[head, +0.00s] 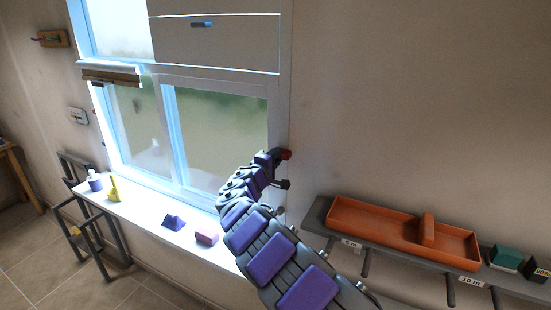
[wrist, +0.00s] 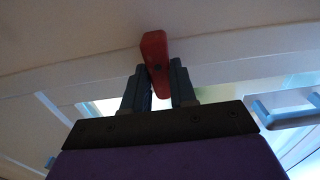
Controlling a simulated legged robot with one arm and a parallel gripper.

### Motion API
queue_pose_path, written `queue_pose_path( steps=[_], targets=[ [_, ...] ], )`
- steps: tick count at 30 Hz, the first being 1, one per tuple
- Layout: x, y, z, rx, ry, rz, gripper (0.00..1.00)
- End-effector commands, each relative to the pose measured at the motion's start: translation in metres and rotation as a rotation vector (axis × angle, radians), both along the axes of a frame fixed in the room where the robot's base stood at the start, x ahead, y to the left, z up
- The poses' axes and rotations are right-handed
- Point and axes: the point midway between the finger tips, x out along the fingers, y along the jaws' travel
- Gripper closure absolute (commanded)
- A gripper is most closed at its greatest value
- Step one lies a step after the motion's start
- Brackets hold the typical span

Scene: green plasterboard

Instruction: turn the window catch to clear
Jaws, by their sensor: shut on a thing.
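The window catch (head: 286,154) is a red handle at the right edge of the window frame (head: 281,110). In the wrist view the red catch (wrist: 154,62) stands near upright, with its lower end between my fingers. My gripper (wrist: 160,88) is shut on it, one dark finger on each side. In the head view my gripper (head: 268,160) is at the catch, and my arm comes up from the lower right. The catch's pivot cannot be made out clearly.
The white sill (head: 150,215) holds a blue block (head: 174,222), a pink block (head: 206,237), a yellow item (head: 114,188) and a white-and-purple container (head: 94,181). A shelf at right bears an orange tray (head: 380,222) and a green box (head: 505,257). The wall above is bare.

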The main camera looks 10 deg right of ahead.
Motion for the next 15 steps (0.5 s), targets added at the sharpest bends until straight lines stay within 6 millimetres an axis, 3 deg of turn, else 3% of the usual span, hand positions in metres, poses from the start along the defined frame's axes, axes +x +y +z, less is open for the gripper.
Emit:
queue_pose_path(
  steps=[4, 15],
  targets=[
    [-0.0003, -0.0093, -0.0023, 0.005, 0.003, -0.012, 1.0],
    [0.0, -0.0154, -0.0036, -0.004, 0.014, -0.019, 1.0]
  ],
)
